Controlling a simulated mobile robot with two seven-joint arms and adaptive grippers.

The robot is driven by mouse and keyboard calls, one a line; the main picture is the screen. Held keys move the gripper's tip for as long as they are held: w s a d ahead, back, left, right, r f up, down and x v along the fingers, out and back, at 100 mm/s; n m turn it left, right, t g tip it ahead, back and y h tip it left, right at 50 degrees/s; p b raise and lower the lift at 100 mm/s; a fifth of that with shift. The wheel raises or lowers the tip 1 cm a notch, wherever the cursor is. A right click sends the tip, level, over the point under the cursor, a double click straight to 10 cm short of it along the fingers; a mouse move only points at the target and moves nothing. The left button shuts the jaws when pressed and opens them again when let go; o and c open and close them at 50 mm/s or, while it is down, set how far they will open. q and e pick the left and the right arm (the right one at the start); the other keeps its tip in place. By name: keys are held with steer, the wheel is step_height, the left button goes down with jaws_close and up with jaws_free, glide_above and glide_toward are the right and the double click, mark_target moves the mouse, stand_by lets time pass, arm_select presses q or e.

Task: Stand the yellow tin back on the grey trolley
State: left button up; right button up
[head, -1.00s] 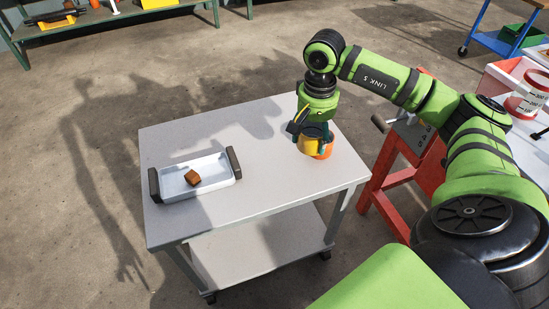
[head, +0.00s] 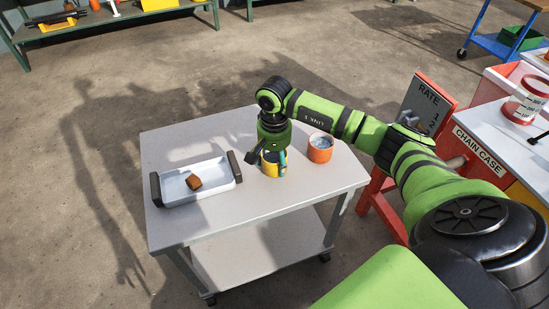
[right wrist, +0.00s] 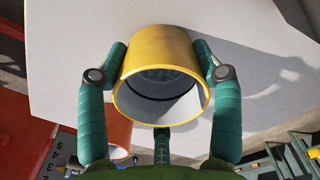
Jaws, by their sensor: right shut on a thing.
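The yellow tin (head: 269,169) is in my right gripper (head: 271,156), over the middle of the grey trolley (head: 215,222). In the right wrist view the teal fingers of the gripper (right wrist: 162,72) press on both sides of the tin (right wrist: 158,45), and its open end faces the camera. The tin looks upright in the head view. I cannot tell whether its base touches the trolley top. My left gripper is not in view.
An orange tin (head: 320,149) stands on the trolley right of the yellow tin. A white tray (head: 215,177) with dark handles and a brown block (head: 193,182) lies at the left. A red stand (head: 374,198) is close to the trolley's right side.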

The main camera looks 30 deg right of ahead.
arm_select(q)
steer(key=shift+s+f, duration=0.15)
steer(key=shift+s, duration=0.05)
arm_select(e)
steer(key=shift+f, duration=0.1)
steer(key=o, duration=1.3)
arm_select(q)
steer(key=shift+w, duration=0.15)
arm_select(e)
steer(key=shift+o, duration=0.2)
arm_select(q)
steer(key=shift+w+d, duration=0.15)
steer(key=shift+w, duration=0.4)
arm_select(e)
step_height(320, 180, up, 12)
